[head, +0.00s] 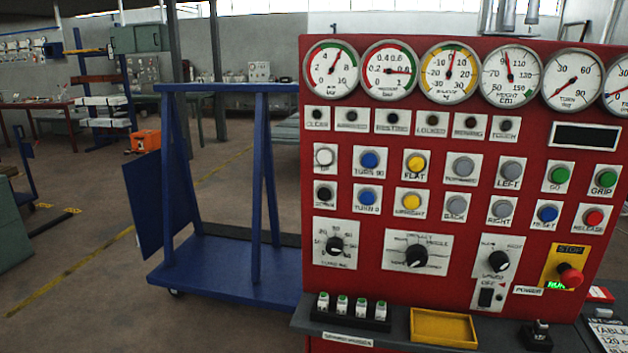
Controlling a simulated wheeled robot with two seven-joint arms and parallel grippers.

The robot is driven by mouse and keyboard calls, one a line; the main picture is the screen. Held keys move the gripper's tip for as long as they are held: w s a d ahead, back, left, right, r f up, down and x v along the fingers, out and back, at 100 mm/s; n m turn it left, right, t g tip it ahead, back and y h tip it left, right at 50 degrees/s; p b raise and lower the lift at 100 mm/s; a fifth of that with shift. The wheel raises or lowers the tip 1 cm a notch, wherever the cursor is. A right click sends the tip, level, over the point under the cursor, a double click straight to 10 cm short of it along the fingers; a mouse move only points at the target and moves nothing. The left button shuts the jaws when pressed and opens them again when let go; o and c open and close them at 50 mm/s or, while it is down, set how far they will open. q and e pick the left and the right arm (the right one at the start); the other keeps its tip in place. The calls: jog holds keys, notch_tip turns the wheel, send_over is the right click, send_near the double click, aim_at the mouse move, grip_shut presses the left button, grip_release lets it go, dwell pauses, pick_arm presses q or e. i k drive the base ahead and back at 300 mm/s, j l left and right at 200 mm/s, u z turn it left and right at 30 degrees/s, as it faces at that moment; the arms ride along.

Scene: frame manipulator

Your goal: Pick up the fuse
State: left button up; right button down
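Several small white, green-topped cylinders that look like fuses (342,305) stand upright in a row in a black holder (350,321). The holder is on the dark ledge at the foot of a red control panel (450,225). A label in front of it is too small to read surely. Another small part, with a pale top, stands in a black block (536,337) farther right on the ledge; I cannot tell whether it is a fuse. Neither of my grippers is in view.
An empty-looking yellow tray (443,328) lies between the holder and the block. The panel carries gauges, buttons, knobs and a red stop button (569,275). A blue wheeled rack (230,262) stands close on the left. Floor farther left is open.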

aim_at(539, 331)
jog(key=z, duration=1.3)
jog(key=i+l+u, duration=0.15)
jog(key=l, duration=0.25)
jog(key=i+l+u, duration=0.15)
jog(key=l, duration=0.25)
jog(key=i+l+u, duration=0.15)
jog(key=l, duration=0.25)
jog(key=i+l+u, duration=0.15)
jog(key=l, duration=0.3)
jog(key=i+l+u, duration=0.15)
jog(key=l, duration=0.3)
jog(key=l+u, duration=0.15)
jog(key=l, duration=0.3)
